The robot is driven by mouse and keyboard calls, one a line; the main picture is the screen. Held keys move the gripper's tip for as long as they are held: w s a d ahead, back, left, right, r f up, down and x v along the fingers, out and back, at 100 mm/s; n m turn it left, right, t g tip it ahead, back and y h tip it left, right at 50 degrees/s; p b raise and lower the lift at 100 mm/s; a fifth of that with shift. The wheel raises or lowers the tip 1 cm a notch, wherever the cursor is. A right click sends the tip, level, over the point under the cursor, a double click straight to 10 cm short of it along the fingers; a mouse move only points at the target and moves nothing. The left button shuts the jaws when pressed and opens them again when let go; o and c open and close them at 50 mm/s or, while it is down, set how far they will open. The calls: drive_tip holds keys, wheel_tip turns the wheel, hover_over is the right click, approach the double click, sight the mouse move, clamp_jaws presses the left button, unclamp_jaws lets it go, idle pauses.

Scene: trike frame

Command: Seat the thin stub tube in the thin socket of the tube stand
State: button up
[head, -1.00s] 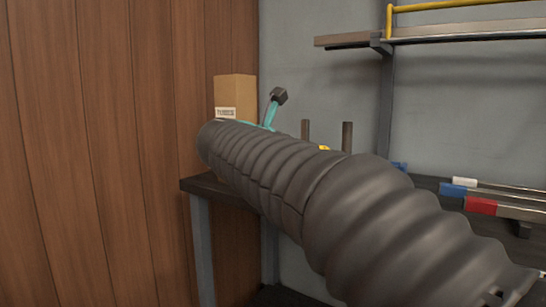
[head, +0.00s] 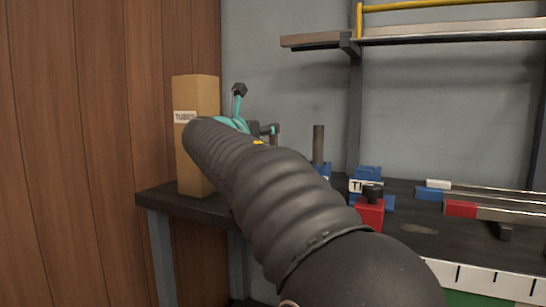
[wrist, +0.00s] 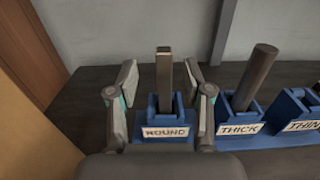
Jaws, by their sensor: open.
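My gripper (wrist: 160,72) is open in the wrist view, its two fingers apart on either side of a narrow upright tube (wrist: 164,78). That tube stands in the blue socket labelled ROUND (wrist: 166,131); I cannot tell whether it is the thin stub tube. The fingers do not visibly grip it. In the head view my arm hides most of the tube stand (head: 366,184).
A tall cardboard box (head: 198,95) marked TUBES stands at the left end of the dark bench (head: 165,197). Bars with coloured ends (head: 462,209) lie further right. A shelf (head: 450,30) hangs above.

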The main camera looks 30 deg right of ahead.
drive_tip(key=x, duration=0.5)
drive_tip(key=shift+s+d, duration=0.15)
drive_tip(key=shift+s, duration=0.05)
drive_tip(key=shift+f, duration=0.1)
clamp_jaws()
